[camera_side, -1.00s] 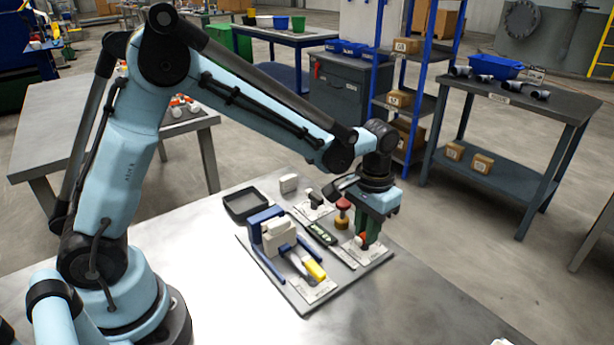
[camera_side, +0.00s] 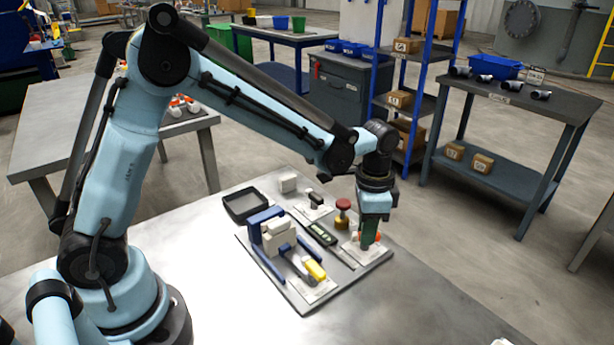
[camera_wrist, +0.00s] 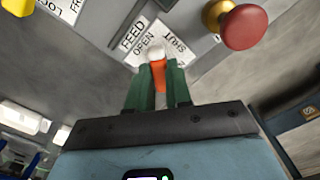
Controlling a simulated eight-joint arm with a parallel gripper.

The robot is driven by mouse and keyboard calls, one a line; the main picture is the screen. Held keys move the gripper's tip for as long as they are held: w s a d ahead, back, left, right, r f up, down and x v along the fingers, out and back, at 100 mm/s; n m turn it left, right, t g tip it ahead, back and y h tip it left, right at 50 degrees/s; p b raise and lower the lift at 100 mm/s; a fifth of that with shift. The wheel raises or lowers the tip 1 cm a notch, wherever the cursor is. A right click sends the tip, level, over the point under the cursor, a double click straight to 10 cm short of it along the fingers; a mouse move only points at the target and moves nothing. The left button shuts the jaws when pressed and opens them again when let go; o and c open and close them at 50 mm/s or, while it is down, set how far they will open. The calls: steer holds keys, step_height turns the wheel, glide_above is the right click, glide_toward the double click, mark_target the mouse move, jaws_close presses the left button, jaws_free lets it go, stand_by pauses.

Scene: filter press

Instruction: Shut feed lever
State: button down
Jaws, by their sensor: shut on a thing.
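The feed lever (camera_wrist: 158,76) has an orange handle, with a white part beyond it, in the wrist view. My gripper (camera_wrist: 158,88) has its green fingers closed on either side of the orange handle. The "FEED OPEN" label (camera_wrist: 138,38) is up and left of the lever, and the "SHUT" label (camera_wrist: 174,45) is up and right. In the side view my gripper (camera_side: 370,240) points down at the right end of the board, with a bit of orange lever showing beside the fingers. The lever's base is mostly hidden, so its exact angle is hard to tell.
A red knob on a yellow base (camera_side: 342,210) stands close behind my gripper. The grey board (camera_side: 288,288) also holds a dark display (camera_side: 321,234), a yellow-handled lever (camera_side: 315,270) and a blue-and-white press (camera_side: 268,232). The table is clear in front and right.

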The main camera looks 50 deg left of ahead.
steer(key=m, duration=0.5)
steer(key=shift+m, duration=0.3)
steer(key=m, duration=0.4)
steer(key=shift+m, duration=0.3)
steer(key=c, duration=1)
jaws_free()
steer(key=shift+c, duration=0.2)
steer(key=shift+r, duration=0.1)
step_height(320, 180, up, 12)
